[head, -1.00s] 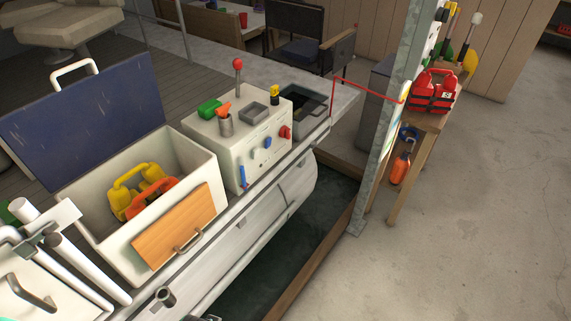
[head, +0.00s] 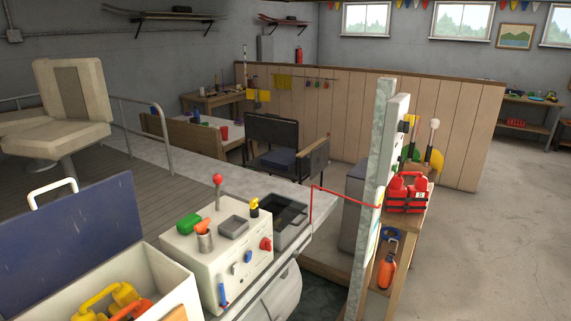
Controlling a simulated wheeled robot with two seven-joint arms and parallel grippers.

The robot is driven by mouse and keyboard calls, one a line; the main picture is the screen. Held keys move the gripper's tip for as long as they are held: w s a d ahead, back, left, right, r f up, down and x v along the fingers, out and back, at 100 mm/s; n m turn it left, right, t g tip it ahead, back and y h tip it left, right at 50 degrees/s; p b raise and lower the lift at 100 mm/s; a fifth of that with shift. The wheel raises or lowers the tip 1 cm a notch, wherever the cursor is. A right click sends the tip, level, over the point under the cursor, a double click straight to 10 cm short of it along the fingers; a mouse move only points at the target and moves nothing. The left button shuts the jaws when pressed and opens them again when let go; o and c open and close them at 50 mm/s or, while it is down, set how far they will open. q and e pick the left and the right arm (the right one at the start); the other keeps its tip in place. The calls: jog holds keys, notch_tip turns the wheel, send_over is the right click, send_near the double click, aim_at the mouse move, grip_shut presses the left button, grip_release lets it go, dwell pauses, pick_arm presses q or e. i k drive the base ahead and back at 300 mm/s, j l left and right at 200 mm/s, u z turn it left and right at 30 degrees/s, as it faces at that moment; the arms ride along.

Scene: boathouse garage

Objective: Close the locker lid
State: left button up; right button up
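The locker (head: 176,284) is a white box at the lower left of the head view, cut off by the bottom edge. Its dark blue lid (head: 72,247) stands open, tilted up behind the box, with a white handle (head: 52,190) at its top edge. Inside the locker lie a yellow item (head: 112,297) and an orange item (head: 137,308), both partly out of frame. Neither of my grippers is in view.
A white console (head: 207,257) with a red-knobbed lever (head: 217,180) stands right of the locker. A grey post (head: 375,190) and a wooden bench holding a red vest (head: 407,193) are farther right. The concrete floor (head: 490,250) at the right is clear.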

aim_at(48, 246)
jog(key=u, duration=1.4)
